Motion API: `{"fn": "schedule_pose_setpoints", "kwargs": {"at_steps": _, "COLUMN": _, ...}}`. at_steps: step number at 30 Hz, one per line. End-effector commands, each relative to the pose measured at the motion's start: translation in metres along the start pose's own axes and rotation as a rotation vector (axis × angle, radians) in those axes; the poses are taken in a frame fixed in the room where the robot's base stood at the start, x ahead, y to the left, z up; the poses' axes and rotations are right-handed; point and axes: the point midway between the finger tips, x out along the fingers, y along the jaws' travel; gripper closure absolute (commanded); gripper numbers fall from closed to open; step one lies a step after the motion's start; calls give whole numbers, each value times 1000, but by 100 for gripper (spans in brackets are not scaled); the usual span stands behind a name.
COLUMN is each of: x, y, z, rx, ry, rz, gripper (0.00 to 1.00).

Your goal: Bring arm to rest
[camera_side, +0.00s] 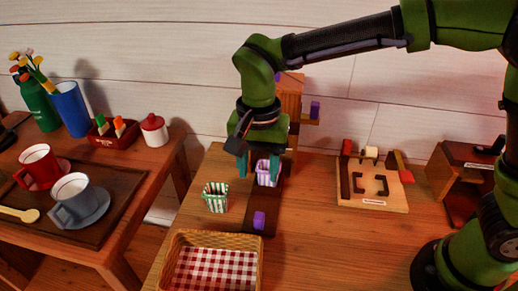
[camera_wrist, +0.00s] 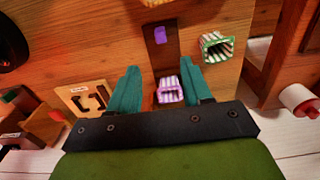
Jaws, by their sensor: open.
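My gripper (camera_side: 258,165) is open, with its teal fingers pointing down over the table; the fingers also show apart in the wrist view (camera_wrist: 160,72). A purple-and-white striped cup (camera_side: 267,174) stands just below or between the fingers, on a dark wooden strip; it shows between them in the wrist view (camera_wrist: 170,92). I cannot tell whether a finger touches it. A green-and-white striped cup (camera_side: 216,198) stands on the table to the left. A purple block (camera_side: 259,220) sits at the near end of the dark strip (camera_side: 262,203).
A wicker basket with checked cloth (camera_side: 175,264) is at the front. A wooden board with dark brackets (camera_side: 371,202) lies right, beside a dark wooden stand (camera_side: 459,172). A wooden tower (camera_side: 290,92) rises behind my gripper. A side table at left holds mugs and a red caddy (camera_side: 116,139).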

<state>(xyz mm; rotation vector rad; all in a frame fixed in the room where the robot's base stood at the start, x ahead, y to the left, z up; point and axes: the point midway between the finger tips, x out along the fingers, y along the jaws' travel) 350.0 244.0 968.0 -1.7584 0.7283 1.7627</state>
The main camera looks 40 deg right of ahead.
Motion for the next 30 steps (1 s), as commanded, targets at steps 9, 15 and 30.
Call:
{"fn": "schedule_pose_setpoints", "kwargs": {"at_steps": 9, "x": -6, "y": 0, "z": 0, "rx": 0, "ry": 0, "rz": -1, "gripper": 51}}
{"fn": "schedule_pose_setpoints", "kwargs": {"at_steps": 15, "x": -6, "y": -1, "z": 0, "rx": -39, "ry": 3, "rz": -7, "gripper": 51}}
{"fn": "schedule_pose_setpoints", "kwargs": {"at_steps": 30, "x": -29, "y": 93, "z": -33, "rx": -517, "ry": 58, "rz": -251, "gripper": 51}}
